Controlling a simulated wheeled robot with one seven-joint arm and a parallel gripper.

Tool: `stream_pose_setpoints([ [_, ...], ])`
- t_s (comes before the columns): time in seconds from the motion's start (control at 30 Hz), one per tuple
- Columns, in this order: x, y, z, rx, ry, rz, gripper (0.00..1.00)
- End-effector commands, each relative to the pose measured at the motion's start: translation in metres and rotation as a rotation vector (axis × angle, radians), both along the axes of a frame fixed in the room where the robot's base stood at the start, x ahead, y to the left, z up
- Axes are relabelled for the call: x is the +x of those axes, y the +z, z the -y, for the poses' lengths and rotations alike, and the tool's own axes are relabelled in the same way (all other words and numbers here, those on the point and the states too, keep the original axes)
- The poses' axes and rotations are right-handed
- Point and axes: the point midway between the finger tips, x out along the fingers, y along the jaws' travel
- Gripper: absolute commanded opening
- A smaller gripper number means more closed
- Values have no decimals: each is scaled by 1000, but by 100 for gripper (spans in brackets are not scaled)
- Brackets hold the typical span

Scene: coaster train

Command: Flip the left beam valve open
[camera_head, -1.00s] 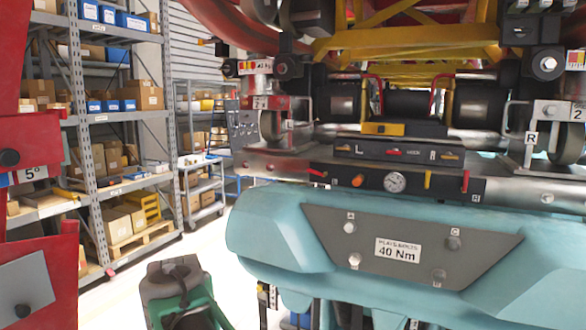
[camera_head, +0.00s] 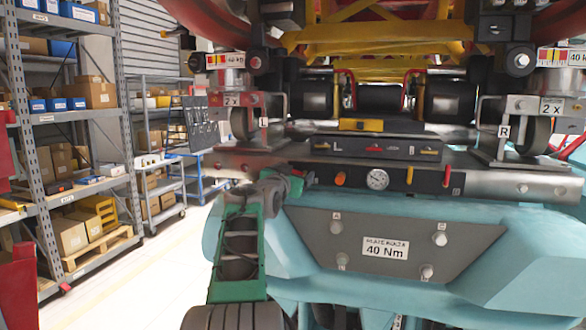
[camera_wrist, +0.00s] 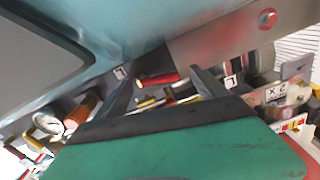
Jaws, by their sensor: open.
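The left beam valve's red lever (camera_wrist: 158,79) shows in the wrist view beside a small L label (camera_wrist: 120,72). My gripper (camera_wrist: 163,84) is open, its two dark fingers on either side of the lever; I cannot tell whether either touches it. In the head view, my gripper (camera_head: 297,184) is at the left end of the dark beam panel (camera_head: 325,179) and largely hides the left valve, with only a bit of red showing there. At the panel's right end is another red lever (camera_head: 447,176).
An orange knob (camera_head: 340,178), a gauge (camera_head: 377,179) and a yellow lever (camera_head: 409,175) sit on the same panel. Below is a grey plate (camera_head: 310,235) marked 40 Nm on the teal body. Storage shelves (camera_head: 50,150) stand left, with free floor before them.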

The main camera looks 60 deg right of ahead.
Motion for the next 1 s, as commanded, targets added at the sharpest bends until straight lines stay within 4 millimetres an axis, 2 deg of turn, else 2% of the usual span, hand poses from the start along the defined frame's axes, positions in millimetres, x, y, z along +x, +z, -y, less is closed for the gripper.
stream_pose_setpoints([
  [0.23, 0, -1, 1, 0, 1, 0, 81],
  [0.9, 1, -1, 0, 1, 1, 0, 26],
  [1.0, 0, -1, 0, 0, 1, -2, 22],
])
